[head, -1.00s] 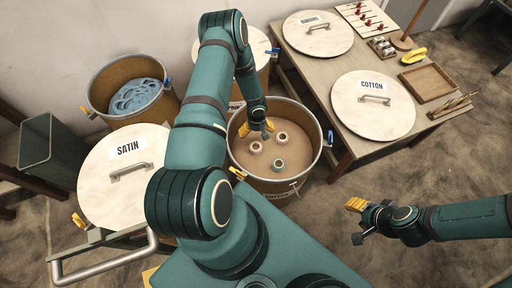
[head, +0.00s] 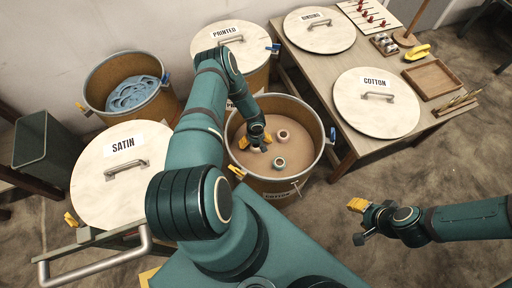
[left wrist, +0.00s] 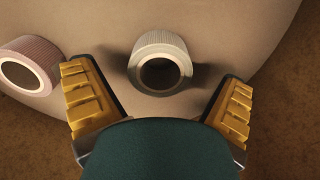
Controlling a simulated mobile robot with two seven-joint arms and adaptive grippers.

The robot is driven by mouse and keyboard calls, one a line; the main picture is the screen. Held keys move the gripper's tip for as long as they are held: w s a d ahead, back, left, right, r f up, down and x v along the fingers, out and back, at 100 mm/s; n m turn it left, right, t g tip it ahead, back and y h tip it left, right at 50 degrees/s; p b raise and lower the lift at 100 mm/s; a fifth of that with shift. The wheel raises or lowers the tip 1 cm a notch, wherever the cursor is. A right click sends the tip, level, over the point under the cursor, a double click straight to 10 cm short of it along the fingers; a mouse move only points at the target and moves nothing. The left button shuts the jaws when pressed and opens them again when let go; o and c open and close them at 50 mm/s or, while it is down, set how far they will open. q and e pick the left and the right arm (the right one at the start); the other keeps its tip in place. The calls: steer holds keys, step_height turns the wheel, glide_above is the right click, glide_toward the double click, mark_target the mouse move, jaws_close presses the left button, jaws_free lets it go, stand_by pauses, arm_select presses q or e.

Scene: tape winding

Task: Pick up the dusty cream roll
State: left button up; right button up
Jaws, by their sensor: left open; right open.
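The dusty cream roll (left wrist: 160,62), a short ribbed cylinder with a dark hollow core, lies on the beige bin floor in the left wrist view. It is between and just beyond the open yellow fingers of my left gripper (left wrist: 158,92), with gaps on both sides. In the head view my left gripper (head: 256,144) is low inside the open round bin (head: 327,150) and covers the spot where a roll showed earlier. My right gripper (head: 360,221) is open and empty over the floor at right.
A pinkish roll (left wrist: 30,65) lies left of the cream one. In the head view two rolls, one farther back (head: 282,135) and one nearer (head: 279,163), lie right of the gripper. Lidded bins and a table (head: 345,135) surround the bin.

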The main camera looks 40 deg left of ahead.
arm_select(q)
steer(key=shift+f, duration=0.8)
steer(key=shift+r, duration=0.1)
steer(key=c, duration=1.2)
